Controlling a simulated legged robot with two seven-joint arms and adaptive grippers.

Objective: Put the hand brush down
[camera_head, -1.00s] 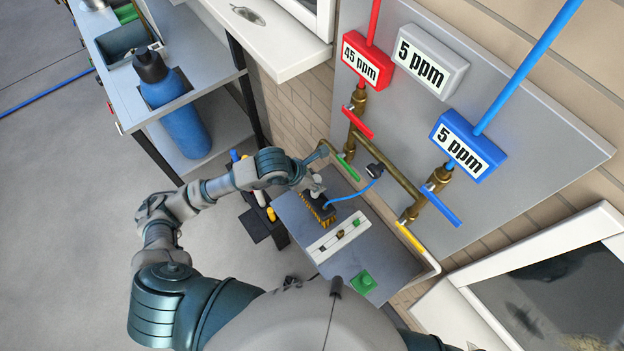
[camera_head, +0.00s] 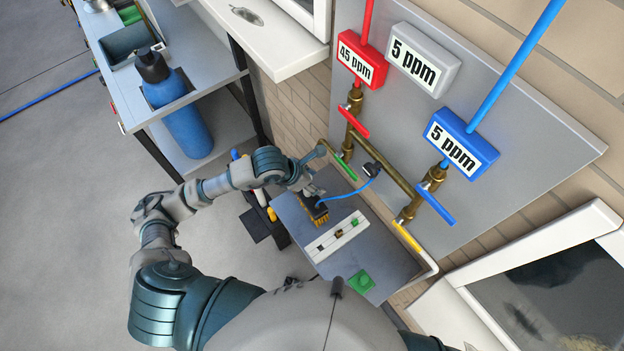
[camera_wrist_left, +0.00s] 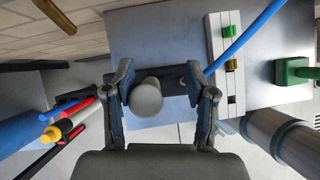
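The hand brush (camera_head: 315,211), a dark block with yellow bristles, is at the far left part of the small grey table (camera_head: 385,262), bristles down. It appears to rest on the tabletop. My left gripper (camera_head: 312,190) is right above it. In the left wrist view the brush's round grey knob (camera_wrist_left: 147,97) sits between the fingers of my left gripper (camera_wrist_left: 160,72). The fingers are spread, with a clear gap on the knob's right side. The dark brush block (camera_wrist_left: 174,80) is partly hidden behind the knob and fingers. My right gripper is out of view.
A white strip with small blocks (camera_head: 338,236) and a green block (camera_head: 361,283) lie on the table. A blue hose (camera_head: 345,194) runs behind the brush toward brass pipes with coloured valve levers. Marker-like tools (camera_wrist_left: 68,125) stand beside the table.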

